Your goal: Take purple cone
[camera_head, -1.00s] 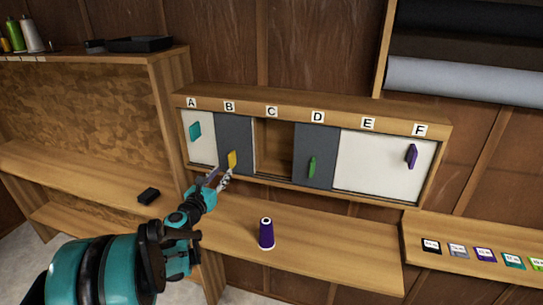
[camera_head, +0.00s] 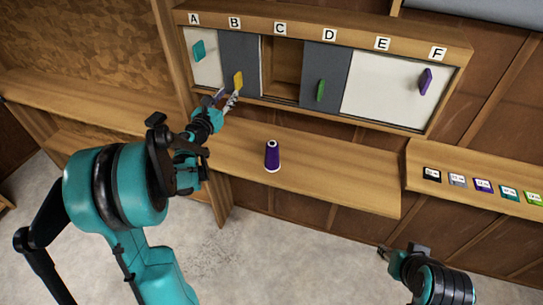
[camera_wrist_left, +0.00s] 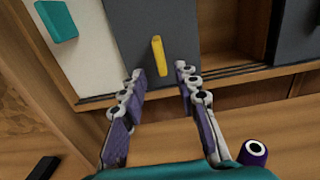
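My left gripper (camera_head: 228,97) is just below the yellow handle (camera_head: 238,82) on the grey panel under B. In the left wrist view its fingers (camera_wrist_left: 161,78) are spread apart with nothing between them, and the yellow handle (camera_wrist_left: 158,56) lies ahead of the gap. My right gripper (camera_head: 385,252) shows at the lower right, apart from the shelf; its fingers are too small to judge.
The cabinet has sliding panels with teal (camera_head: 199,50), green (camera_head: 321,90) and purple (camera_head: 425,81) handles. The opening (camera_head: 284,68) under C is empty. Several coloured cards (camera_head: 483,186) lie on the right shelf. A black block (camera_wrist_left: 43,168) lies left of my left gripper.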

